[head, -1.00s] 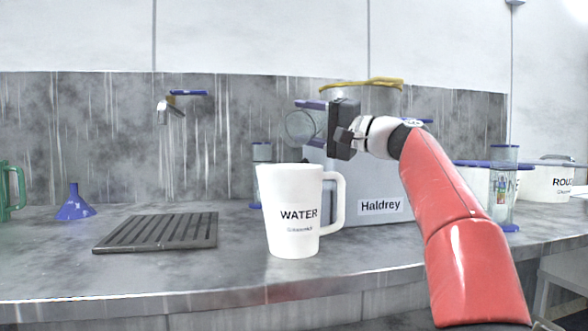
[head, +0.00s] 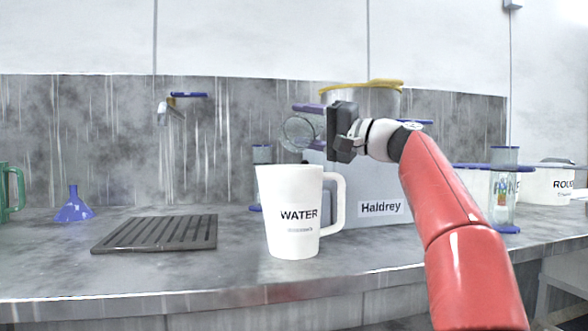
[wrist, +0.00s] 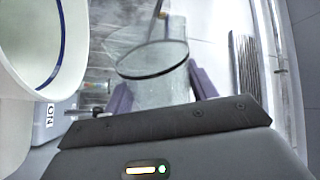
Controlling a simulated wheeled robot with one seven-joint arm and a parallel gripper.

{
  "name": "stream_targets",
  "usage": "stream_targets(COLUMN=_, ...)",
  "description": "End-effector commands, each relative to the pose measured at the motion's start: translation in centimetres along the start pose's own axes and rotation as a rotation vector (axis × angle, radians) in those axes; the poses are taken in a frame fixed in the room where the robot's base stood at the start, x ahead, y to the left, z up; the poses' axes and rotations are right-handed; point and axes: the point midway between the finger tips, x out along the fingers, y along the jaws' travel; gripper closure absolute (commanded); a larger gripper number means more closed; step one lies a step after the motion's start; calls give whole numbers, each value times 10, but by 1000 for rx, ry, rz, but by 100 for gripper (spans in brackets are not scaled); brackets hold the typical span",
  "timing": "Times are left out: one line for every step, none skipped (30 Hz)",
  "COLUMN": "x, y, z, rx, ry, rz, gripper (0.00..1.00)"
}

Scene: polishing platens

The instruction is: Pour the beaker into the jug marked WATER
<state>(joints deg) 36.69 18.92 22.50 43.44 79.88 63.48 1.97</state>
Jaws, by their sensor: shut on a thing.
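The white jug marked WATER (head: 292,238) stands upright on the counter, its handle to the right. My gripper (head: 311,126) is up behind and above the jug's right side, its purple fingers shut on a clear glass beaker (head: 297,131). The beaker is tilted, with its round mouth towards the left, above the jug's rim in the picture. In the wrist view the beaker (wrist: 155,85) sits between the purple fingers (wrist: 160,92), its dark-edged rim showing. I see no stream, and cannot tell the liquid level or whether the mouth is over the jug's opening.
A grey box labelled Haldrey (head: 380,190) stands behind the jug, with a pot (head: 345,101) above it. A drain grate (head: 155,234) and blue funnel (head: 73,208) lie left. A blue-lidded glass container (head: 503,190) and white tub (head: 545,186) stand right. The front counter is clear.

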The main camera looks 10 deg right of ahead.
Motion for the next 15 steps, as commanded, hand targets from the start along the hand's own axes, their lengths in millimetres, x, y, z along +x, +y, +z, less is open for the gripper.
stream_targets(x=0, y=0, z=0, rx=-6, ry=-1, rz=-1, gripper=77)
stream_targets(x=0, y=-1, z=0, rx=-9, ry=-2, rz=-1, gripper=77)
stream_targets(x=0, y=-1, z=1, rx=-14, ry=-3, rz=-1, gripper=77)
stream_targets(x=0, y=-1, z=1, rx=-17, ry=-3, rz=-1, gripper=77)
stream_targets(x=0, y=-1, z=1, rx=-20, ry=-4, rz=-1, gripper=77)
stream_targets(x=0, y=-1, z=1, rx=-24, ry=-5, rz=-1, gripper=77)
stream_targets(x=0, y=-1, z=1, rx=-27, ry=-5, rz=-2, gripper=77)
stream_targets(x=0, y=-2, z=1, rx=-30, ry=-6, rz=-2, gripper=77)
stream_targets(x=0, y=-2, z=1, rx=-34, ry=-7, rz=-2, gripper=77)
stream_targets(x=0, y=-2, z=1, rx=-37, ry=-7, rz=-2, gripper=77)
stream_targets(x=0, y=-2, z=2, rx=-41, ry=-8, rz=-2, gripper=77)
stream_targets(x=1, y=-2, z=2, rx=-45, ry=-9, rz=-3, gripper=77)
stream_targets(x=1, y=-3, z=2, rx=-49, ry=-9, rz=-3, gripper=77)
stream_targets(x=1, y=-3, z=2, rx=-52, ry=-10, rz=-3, gripper=77)
stream_targets(x=1, y=-3, z=2, rx=-57, ry=-10, rz=-3, gripper=77)
